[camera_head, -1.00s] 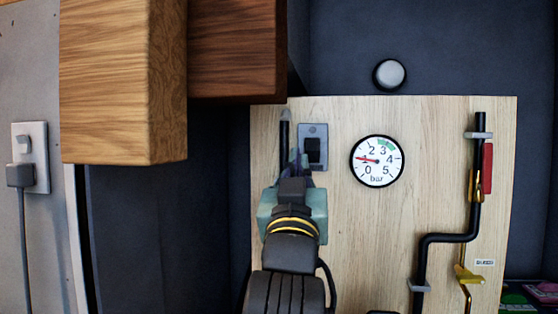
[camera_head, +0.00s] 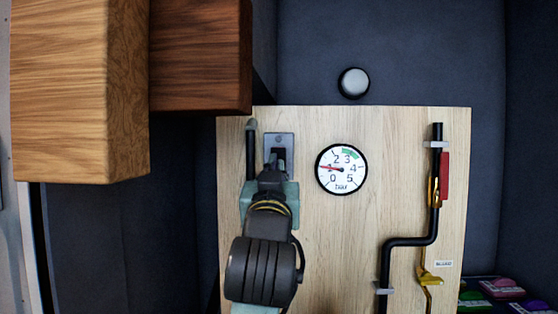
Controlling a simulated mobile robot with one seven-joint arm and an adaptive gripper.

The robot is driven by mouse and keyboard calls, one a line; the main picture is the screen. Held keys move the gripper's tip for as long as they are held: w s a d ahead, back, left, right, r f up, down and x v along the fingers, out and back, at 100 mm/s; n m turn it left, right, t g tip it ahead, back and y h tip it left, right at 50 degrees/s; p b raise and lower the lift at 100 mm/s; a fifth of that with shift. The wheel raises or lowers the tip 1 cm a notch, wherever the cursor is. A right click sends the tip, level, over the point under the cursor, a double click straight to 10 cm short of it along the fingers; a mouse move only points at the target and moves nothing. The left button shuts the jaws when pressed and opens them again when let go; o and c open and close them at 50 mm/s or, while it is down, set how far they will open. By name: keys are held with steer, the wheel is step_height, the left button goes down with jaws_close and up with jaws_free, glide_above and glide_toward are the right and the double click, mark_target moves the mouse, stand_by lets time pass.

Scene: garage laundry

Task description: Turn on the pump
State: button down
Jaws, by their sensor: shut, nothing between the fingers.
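A black rocker switch (camera_head: 279,142) on a grey plate is mounted at the upper left of a light wooden board (camera_head: 390,135). My gripper (camera_head: 273,163) is shut and empty. Its tips are in front of the lower part of the switch and hide it. I cannot tell whether they touch the rocker. A round gauge (camera_head: 342,169) marked "bar" is right of the switch, its red needle near 1, below the green band. No separate pump body shows.
Wooden boxes (camera_head: 202,55) jut out at the upper left. Black pipe (camera_head: 410,241) runs down the board's right side, with a red handle (camera_head: 445,175) and a yellow valve (camera_head: 429,277) beside a "BLEED" label. A round white lamp or knob (camera_head: 354,83) is above the board.

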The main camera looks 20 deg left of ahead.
mark_target(280, 157)
steer(key=w, duration=0.2)
steer(key=w+a+p, duration=0.1)
steer(key=w, duration=0.1)
steer(key=w+a+p, duration=0.1)
steer(key=w, duration=0.1)
steer(key=shift+w+r, duration=0.15)
steer(key=shift+w, duration=0.2)
steer(key=shift+w+a+f, duration=0.1)
steer(key=shift+w+f, duration=0.1)
steer(key=shift+w, duration=0.15)
